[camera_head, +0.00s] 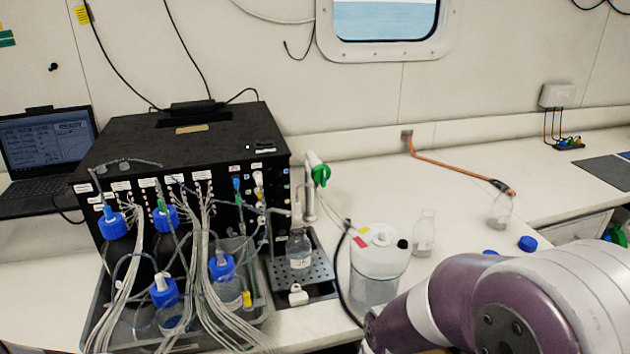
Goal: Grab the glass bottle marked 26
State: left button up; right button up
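A small clear glass bottle with a white label (300,251) stands on the perforated drip tray (318,270), with a tube or nozzle just above it. A second clear glass bottle (424,236) stands open on the bench, right of the white-topped container. A third clear glass bottle (500,213) stands farther right, by the end of an orange cable. The numbers on the labels are too small to read, so I cannot tell which is 26. My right arm crosses the lower right, but its gripper is not visible. My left arm and gripper are out of view.
A black instrument box (185,150) stands at left, with blue-capped bottles (165,292) and many tubes in a grey tray before it. A white-topped container (380,250) stands mid-bench. A blue cap (527,243) lies at right. The bench behind the bottles is mostly clear.

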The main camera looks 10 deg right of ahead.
aim_at(298, 247)
jog(key=l+z, duration=0.15)
jog(key=l, duration=0.4)
jog(key=i+l+z, duration=0.1)
jog(key=l, duration=0.4)
jog(key=i+l+z, duration=0.15)
jog(key=l, duration=0.35)
jog(key=i, duration=0.45)
